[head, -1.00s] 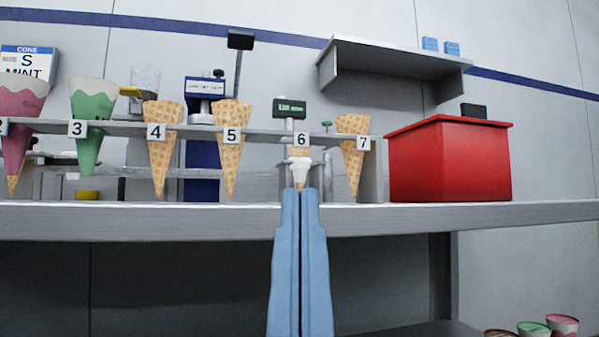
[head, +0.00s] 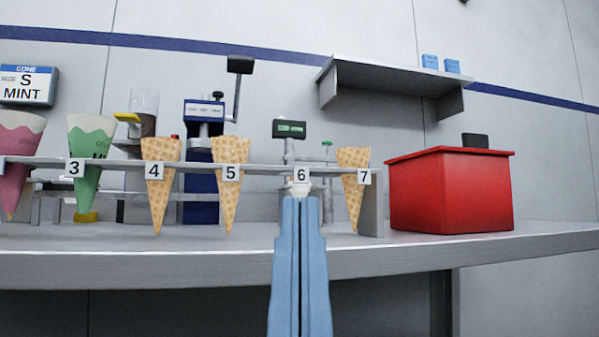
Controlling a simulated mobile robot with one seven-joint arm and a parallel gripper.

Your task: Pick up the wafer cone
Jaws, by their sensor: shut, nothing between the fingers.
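Wafer cones stand point-down in a grey numbered rack (head: 270,169): one at label 4 (head: 160,199), one at label 5 (head: 229,198) and one at label 7 (head: 353,203). A green-and-white cone (head: 89,190) hangs at label 3, and a pink-and-white cone (head: 17,180) is left of it. No cone rim shows above label 6. My blue gripper (head: 300,197) is shut and empty, pointing up just below label 6. A small pale patch shows around its tips; I cannot tell what it is. The fingers cover what is behind them.
The rack stands on a grey counter (head: 450,255). A red box (head: 450,192) sits to its right. A grey shelf (head: 395,88) is on the wall above. A sign reading "CONE S MINT" (head: 28,86) and a blue machine (head: 203,115) stand behind the rack.

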